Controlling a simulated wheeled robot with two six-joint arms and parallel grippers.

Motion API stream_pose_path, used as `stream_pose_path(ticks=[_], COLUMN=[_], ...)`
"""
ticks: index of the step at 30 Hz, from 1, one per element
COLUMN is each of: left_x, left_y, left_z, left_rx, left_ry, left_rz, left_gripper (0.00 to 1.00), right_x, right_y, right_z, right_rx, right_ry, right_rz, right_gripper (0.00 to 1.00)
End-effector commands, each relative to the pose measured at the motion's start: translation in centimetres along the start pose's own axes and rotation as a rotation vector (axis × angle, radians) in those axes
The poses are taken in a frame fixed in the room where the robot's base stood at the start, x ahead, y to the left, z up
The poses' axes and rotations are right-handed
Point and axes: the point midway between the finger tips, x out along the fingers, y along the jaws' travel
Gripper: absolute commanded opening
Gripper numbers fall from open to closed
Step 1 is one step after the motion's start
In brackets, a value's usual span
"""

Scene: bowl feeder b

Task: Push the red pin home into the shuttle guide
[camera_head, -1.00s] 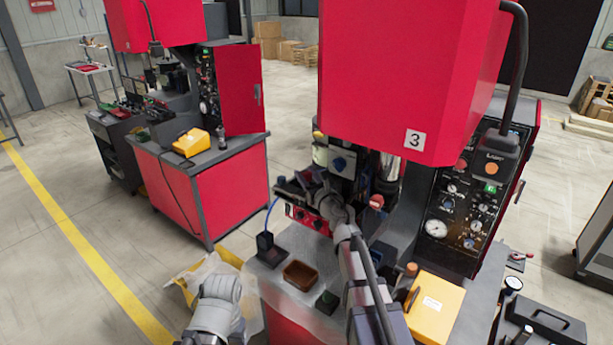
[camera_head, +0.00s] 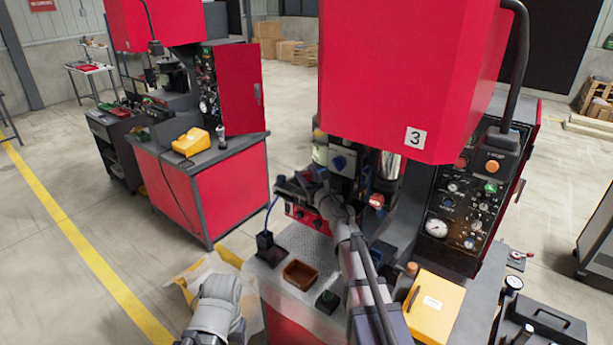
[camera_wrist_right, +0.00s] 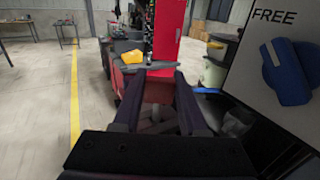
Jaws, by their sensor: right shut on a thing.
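My right arm reaches up from the lower right to the front of press number 3. Its gripper (camera_head: 312,190) is at the dark tooling above a small red box with black knobs (camera_head: 303,215). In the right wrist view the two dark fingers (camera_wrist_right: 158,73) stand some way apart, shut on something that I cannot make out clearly. I cannot pick out the red pin or the shuttle guide with certainty; the gripper and wrist cover that part of the tooling. A red knob (camera_head: 376,200) shows right of my wrist. My left arm shows at the bottom, but its gripper is not visible.
The red press head (camera_head: 400,80) overhangs the work area. A brown tray (camera_head: 300,274) and a yellow box (camera_head: 434,305) lie on the bench. A blue knob under the word FREE (camera_wrist_right: 287,72) is close to the right of my fingers.

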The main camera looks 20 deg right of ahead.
Motion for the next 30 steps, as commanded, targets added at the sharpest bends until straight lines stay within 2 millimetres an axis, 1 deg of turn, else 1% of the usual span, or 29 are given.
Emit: stream_pose_path(ticks=[9, 30], left_x=[0.4, 0.6], left_y=[0.04, 0.06], left_z=[-0.02, -0.03], left_rx=[0.0, 0.0], left_ry=[0.0, 0.0], left_rz=[0.0, 0.0], left_gripper=[0.68, 0.68], right_x=[0.0, 0.0], right_y=[0.0, 0.0], right_z=[-0.4, -0.61], right_rx=[0.0, 0.0], right_ry=[0.0, 0.0], right_rz=[0.0, 0.0], right_gripper=[0.0, 0.0])
